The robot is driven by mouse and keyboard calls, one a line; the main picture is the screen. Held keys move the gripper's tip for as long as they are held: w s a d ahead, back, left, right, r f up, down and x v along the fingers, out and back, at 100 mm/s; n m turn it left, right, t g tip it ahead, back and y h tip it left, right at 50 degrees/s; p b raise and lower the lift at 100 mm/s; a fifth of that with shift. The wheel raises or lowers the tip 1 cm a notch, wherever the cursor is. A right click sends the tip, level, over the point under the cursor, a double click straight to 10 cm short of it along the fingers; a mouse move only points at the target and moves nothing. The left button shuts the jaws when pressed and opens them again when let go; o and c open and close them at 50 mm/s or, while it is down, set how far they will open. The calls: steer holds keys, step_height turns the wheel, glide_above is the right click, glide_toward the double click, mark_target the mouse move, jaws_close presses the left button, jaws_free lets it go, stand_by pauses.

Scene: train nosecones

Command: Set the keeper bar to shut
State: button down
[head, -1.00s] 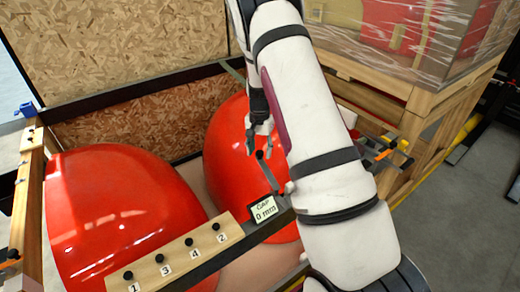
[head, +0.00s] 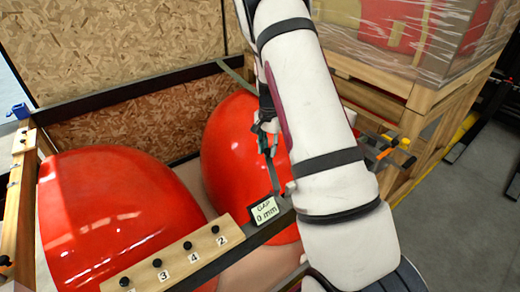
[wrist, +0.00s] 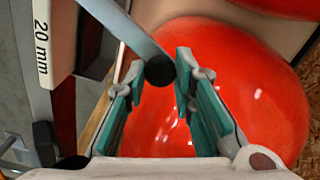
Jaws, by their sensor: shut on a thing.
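The keeper bar is a narrow grey bar (head: 273,176) with a black knob at its end, rising from the dark rail beside the gap sign. In the wrist view the bar (wrist: 136,32) comes in from the top left, and its black knob (wrist: 160,71) sits between the fingertips. My gripper (head: 267,138), with green finger pads, is shut on the knob; it also shows in the wrist view (wrist: 160,74). Behind it is the right red nosecone (head: 226,140). My arm hides the bar's surroundings on the right.
The left red nosecone (head: 115,205) lies in the crate. A wooden strip (head: 178,262) with several black knobs and number labels runs along the front, near a sign reading GAP 0 mm (head: 264,210). A wrapped load on a wooden pallet (head: 370,92) stands at the right.

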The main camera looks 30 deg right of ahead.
steer(key=shift+s+d+m+b, duration=0.5)
steer(key=shift+s+d+m, duration=0.9)
steer(key=shift+s+m, duration=0.75)
steer(key=shift+s+d+m+b, duration=0.45)
steer(key=shift+s+d+m, duration=0.9)
steer(key=shift+s+m, duration=0.75)
steer(key=shift+s+d+m+b, duration=0.5)
steer(key=shift+s+d+m, duration=0.9)
steer(key=shift+s+m, duration=0.75)
steer(key=c, duration=1.3)
jaws_free()
steer(key=shift+c, duration=0.2)
steer(key=shift+r, duration=0.15)
step_height(320, 180, up, 12)
steer(key=shift+a, duration=0.1)
